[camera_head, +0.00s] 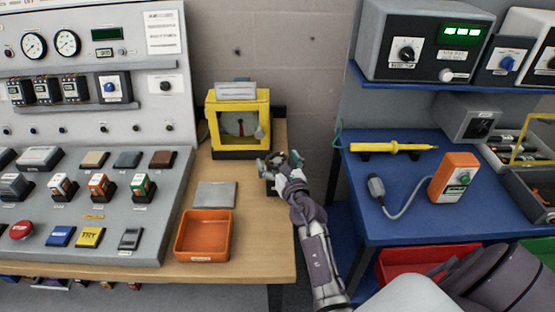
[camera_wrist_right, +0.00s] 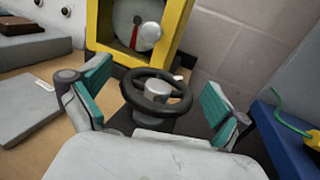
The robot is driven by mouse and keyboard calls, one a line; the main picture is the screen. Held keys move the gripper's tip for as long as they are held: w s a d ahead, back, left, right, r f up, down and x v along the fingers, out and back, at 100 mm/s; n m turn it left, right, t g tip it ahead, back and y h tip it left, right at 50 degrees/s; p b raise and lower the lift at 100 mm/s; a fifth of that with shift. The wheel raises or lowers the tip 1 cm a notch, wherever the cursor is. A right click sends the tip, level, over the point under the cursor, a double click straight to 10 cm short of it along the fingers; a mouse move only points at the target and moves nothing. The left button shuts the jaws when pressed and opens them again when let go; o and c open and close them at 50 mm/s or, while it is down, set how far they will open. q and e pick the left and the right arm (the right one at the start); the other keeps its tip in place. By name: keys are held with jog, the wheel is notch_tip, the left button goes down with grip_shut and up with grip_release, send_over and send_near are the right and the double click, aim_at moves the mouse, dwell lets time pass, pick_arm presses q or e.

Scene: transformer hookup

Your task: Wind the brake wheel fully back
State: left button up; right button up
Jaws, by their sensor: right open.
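The brake wheel (camera_wrist_right: 157,92) is a black handwheel with spokes and a grey hub. In the right wrist view it sits between the two teal-padded fingers of my right gripper (camera_wrist_right: 153,103), which is open, with a gap on each side. In the head view my right gripper (camera_head: 279,160) reaches over the wooden bench and mostly hides the wheel. Behind the wheel stands a yellow-framed box (camera_head: 239,124) with a dial inside; the dial's red mark (camera_wrist_right: 134,38) shows in the right wrist view. My left gripper is not in view.
A grey plate (camera_head: 214,195) and an orange tray (camera_head: 203,236) lie left of my right arm on the wooden bench (camera_head: 262,240). A grey control console (camera_head: 90,215) stands at the left. A blue table (camera_head: 405,220) at the right holds a yellow probe (camera_head: 393,147) and an orange handheld box (camera_head: 453,177).

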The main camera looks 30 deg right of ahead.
jog(key=shift+s+a+f, duration=0.1)
jog(key=shift+s, duration=0.25)
jog(key=v, duration=1.1)
jog(key=shift+s, duration=0.15)
